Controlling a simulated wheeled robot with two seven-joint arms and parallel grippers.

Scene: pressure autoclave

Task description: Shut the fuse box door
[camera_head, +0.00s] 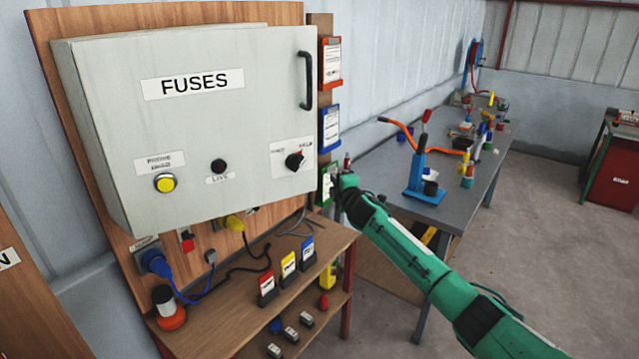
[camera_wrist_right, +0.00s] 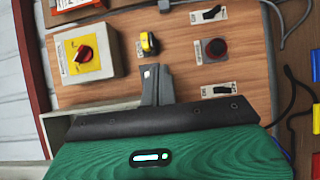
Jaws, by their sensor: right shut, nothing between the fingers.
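The fuse box door (camera_head: 240,120) is the pale grey front marked FUSES, with a black handle (camera_head: 306,80) at its upper right. From this angle I cannot tell how far the door stands from its frame. My right gripper (camera_head: 338,186) is beside the door's lower right corner, below the handle. It is shut and empty, and its fingers (camera_wrist_right: 155,75) point at a wooden panel (camera_wrist_right: 190,75) with switches in the right wrist view. A pale grey rim (camera_wrist_right: 58,125) shows beside the gripper there. Contact with the door cannot be made out. My left gripper is not in view.
A wooden shelf (camera_head: 215,315) with coloured cards and cables stands below the box. Red and blue card holders (camera_head: 331,62) hang at its right. A grey workbench (camera_head: 380,165) with a blue lever tool (camera_head: 420,170) stands further right.

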